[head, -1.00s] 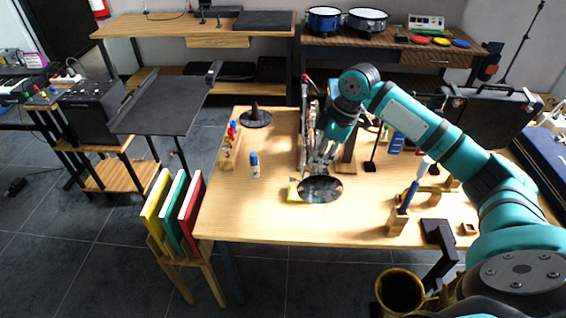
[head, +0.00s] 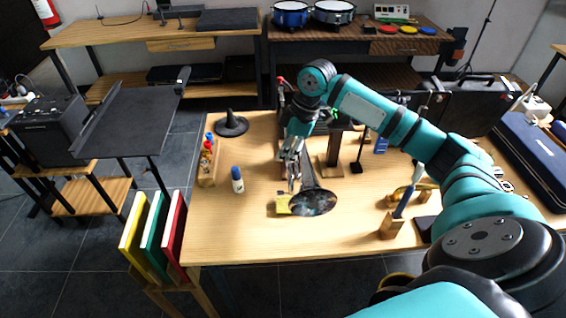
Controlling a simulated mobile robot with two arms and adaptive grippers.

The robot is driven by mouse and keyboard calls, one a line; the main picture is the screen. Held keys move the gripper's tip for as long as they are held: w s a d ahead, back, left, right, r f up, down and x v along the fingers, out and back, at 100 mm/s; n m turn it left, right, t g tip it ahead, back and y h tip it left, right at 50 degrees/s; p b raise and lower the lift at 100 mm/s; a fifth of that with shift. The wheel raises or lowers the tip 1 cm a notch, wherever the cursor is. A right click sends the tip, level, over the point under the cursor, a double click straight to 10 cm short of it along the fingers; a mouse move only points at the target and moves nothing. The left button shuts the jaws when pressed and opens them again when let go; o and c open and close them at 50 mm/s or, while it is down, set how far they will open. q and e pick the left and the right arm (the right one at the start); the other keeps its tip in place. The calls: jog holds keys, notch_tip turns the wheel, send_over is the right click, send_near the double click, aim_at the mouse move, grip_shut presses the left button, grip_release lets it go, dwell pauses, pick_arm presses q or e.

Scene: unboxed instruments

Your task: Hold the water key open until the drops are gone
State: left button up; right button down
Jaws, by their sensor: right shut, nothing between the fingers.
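On the wooden table (head: 240,240) lies a dark, shiny instrument whose round, mirror-like bell (head: 318,204) faces me near the table's front. Its body runs back from the bell, partly hidden by my right arm. I cannot make out the water key or any drops at this size. My right gripper (head: 293,184) points down just behind and left of the bell, shut and empty. I cannot tell whether it touches the instrument. A small yellow pad (head: 283,203) lies left of the bell, in front of the fingertips. My left gripper is not in view.
A blue-capped bottle (head: 238,182), a wooden rack (head: 208,165) with small bottles and a black cone stand (head: 231,124) are on the left. Right of the bell are wooden holders (head: 391,229) and a thin black stand (head: 357,166). The front left tabletop is clear.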

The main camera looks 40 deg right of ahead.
jog(key=p, duration=0.1)
send_over(281, 193)
jog(key=x, duration=0.2)
jog(key=d+x, duration=0.1)
jog(key=x, duration=0.3)
jog(key=shift+f, duration=0.5)
notch_tip(281, 193, down, 4)
jog(key=shift+w+p, duration=0.15)
jog(key=shift+p, duration=0.45)
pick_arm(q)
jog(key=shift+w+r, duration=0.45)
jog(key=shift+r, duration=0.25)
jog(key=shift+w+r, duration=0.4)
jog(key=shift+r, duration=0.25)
pick_arm(e)
jog(key=shift+f, duration=0.7)
